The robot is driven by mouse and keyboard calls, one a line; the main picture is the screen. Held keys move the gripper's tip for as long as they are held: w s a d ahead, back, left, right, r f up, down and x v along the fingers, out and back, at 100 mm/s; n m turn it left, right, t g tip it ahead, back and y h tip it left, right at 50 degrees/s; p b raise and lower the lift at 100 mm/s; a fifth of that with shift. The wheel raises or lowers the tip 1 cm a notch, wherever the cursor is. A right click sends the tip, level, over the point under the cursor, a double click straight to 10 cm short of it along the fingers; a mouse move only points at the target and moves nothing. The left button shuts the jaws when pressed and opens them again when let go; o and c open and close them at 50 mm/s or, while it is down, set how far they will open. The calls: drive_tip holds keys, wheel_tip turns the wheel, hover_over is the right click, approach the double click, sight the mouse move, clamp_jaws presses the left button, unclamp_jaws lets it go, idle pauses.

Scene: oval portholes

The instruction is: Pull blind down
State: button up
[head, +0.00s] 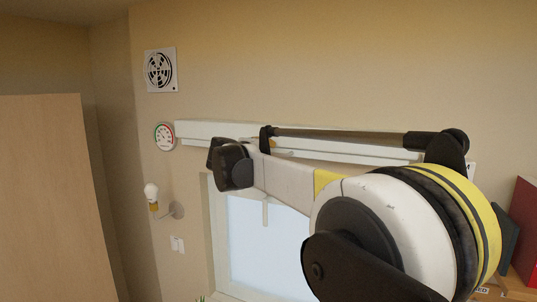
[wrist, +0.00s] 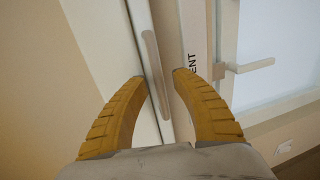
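The blind's long white housing (head: 200,132) runs along the top of the window (head: 265,240) in the head view, partly hidden by my arm. In the wrist view, white rails (wrist: 145,22) run steeply through the picture, with a slim grey bar-like handle (wrist: 153,60) on them. My gripper (wrist: 161,75) has its two yellow fingers spread, one on each side of the handle. A gap shows between each fingertip and the handle, and I cannot tell the depth between them. No lowered blind fabric shows over the visible glass.
A window handle (wrist: 250,66) sticks out right of the fingers; letters "ENT" show on a white strip. A round gauge (head: 164,136), a vent (head: 160,70) and a wall lamp (head: 152,194) are left of the window. A tall wooden panel (head: 50,190) stands at far left.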

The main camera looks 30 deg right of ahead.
clamp_jaws()
drive_tip(key=shift+f, duration=0.1)
wheel_tip(320, 180, down, 71)
drive_tip(key=b, duration=4.3)
drive_tip(key=shift+b, duration=0.4)
drive_tip(key=shift+f, duration=0.5)
drive_tip(key=shift+s+f+b, duration=0.1)
drive_tip(key=shift+b, duration=0.2)
unclamp_jaws()
drive_tip(key=shift+f, duration=0.15)
